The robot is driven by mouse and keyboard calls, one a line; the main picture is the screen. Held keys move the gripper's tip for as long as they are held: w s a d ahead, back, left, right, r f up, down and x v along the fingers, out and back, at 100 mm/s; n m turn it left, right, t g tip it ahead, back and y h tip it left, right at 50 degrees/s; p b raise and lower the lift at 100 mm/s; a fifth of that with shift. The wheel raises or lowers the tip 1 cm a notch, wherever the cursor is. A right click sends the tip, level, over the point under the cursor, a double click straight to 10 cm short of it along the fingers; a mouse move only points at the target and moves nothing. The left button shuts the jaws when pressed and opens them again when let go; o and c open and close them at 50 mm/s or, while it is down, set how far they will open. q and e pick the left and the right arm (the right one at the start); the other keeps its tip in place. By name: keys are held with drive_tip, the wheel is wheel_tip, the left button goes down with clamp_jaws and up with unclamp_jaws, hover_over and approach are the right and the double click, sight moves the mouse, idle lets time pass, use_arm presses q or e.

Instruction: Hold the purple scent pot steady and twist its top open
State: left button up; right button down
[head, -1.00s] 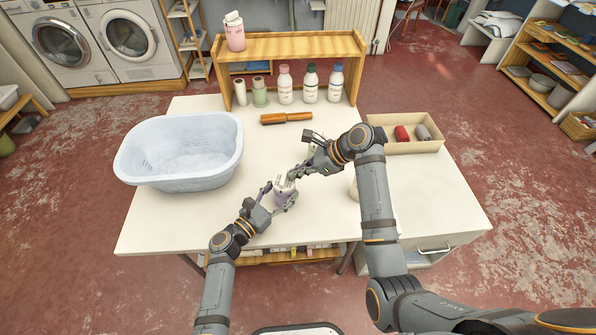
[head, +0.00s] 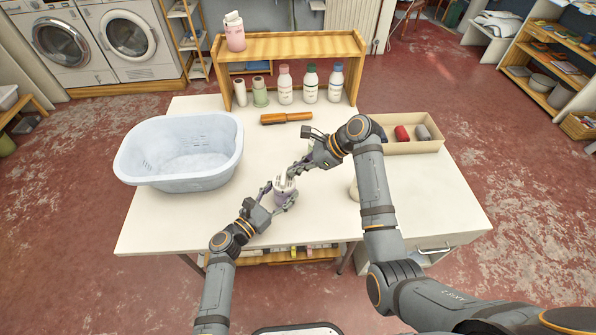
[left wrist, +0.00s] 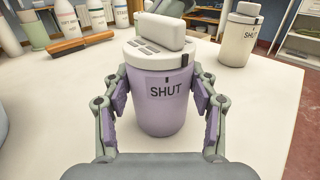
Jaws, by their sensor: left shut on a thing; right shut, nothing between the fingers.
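The purple scent pot (left wrist: 163,105) stands upright on the white table, with a white top (left wrist: 160,50) that has a raised bar and dark slots. Its body reads "SHUT" under a small dark mark; a dark mark on the top's rim sits to the right of it. My left gripper (head: 281,197) is shut around the pot's body, one finger on each side; its pads also show in the left wrist view (left wrist: 161,110). My right gripper (head: 294,171) is shut and empty, just above and right of the pot's top. I cannot tell whether it touches the top.
A pale pot (left wrist: 238,40), also labelled "SHUT", stands to the right, mostly behind my right arm in the head view. A blue-white basin (head: 180,180) is at left. A brush (head: 287,118), a wooden shelf with bottles (head: 290,46) and an open box (head: 404,148) lie behind.

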drive_tip(key=shift+w+a, duration=0.75)
drive_tip(key=shift+w, duration=0.1)
drive_tip(key=shift+w+a, duration=0.1)
drive_tip(key=shift+a, duration=0.1)
idle(1.0)
